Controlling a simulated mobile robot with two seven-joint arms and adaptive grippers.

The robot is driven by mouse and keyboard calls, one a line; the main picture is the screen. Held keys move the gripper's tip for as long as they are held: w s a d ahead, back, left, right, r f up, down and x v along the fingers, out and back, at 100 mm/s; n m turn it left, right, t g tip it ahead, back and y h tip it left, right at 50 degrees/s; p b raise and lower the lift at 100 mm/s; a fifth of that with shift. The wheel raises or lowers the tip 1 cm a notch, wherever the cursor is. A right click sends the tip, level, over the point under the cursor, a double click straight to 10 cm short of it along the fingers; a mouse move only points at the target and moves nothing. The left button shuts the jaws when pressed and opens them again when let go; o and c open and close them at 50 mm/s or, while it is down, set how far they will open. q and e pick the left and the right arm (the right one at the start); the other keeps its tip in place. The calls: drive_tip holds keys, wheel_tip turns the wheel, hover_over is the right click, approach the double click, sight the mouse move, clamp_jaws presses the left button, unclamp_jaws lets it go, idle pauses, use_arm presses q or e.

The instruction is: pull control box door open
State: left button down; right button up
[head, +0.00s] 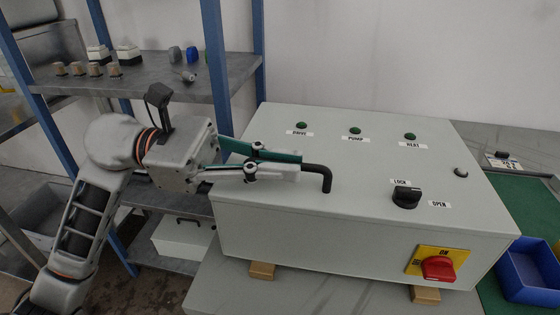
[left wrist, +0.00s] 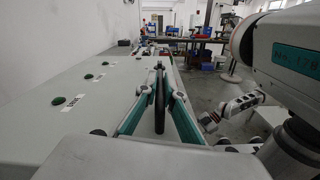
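The grey control box (head: 370,220) lies on a table, its door (head: 360,160) facing up. A black bent handle (head: 327,182) stands on the door near its left edge. My left gripper (head: 299,167) reaches in from the left, with its fingertips at the handle's upper bar. In the left wrist view the handle (left wrist: 160,100) stands between the two fingers, which look apart with gaps beside it. Contact cannot be made out. The door looks flush with the box. Part of my right arm, with what looks like its gripper (left wrist: 209,121), shows small at the right of the left wrist view.
The door carries a black LOCK/OPEN knob (head: 406,197) and green lamps (head: 355,131). A red switch (head: 438,268) is on the front side. A blue bin (head: 530,272) stands to the right. A shelf (head: 150,78) with blue posts stands left, close to my left arm.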

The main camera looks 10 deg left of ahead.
use_arm(q)
drive_tip(key=shift+r, duration=0.5)
drive_tip(key=shift+w+r+n+p, duration=0.2)
drive_tip(key=shift+r+n+p, duration=0.2)
drive_tip(key=shift+r+p, duration=0.7)
drive_tip(key=w+r+n+p, duration=0.6)
drive_tip(key=w+r, duration=0.1)
drive_tip(key=r, duration=0.4)
drive_tip(key=shift+r+p, duration=0.3)
drive_tip(key=shift+r, duration=0.1)
use_arm(e)
drive_tip(key=shift+s+d+r+h, duration=0.15)
drive_tip(key=shift+d+r, duration=0.25)
drive_tip(key=shift+r, duration=0.25)
drive_tip(key=shift+s+d+r+h, duration=0.15)
drive_tip(key=shift+d+r, duration=0.25)
drive_tip(key=shift+r, duration=0.25)
use_arm(q)
drive_tip(key=shift+w, duration=0.1)
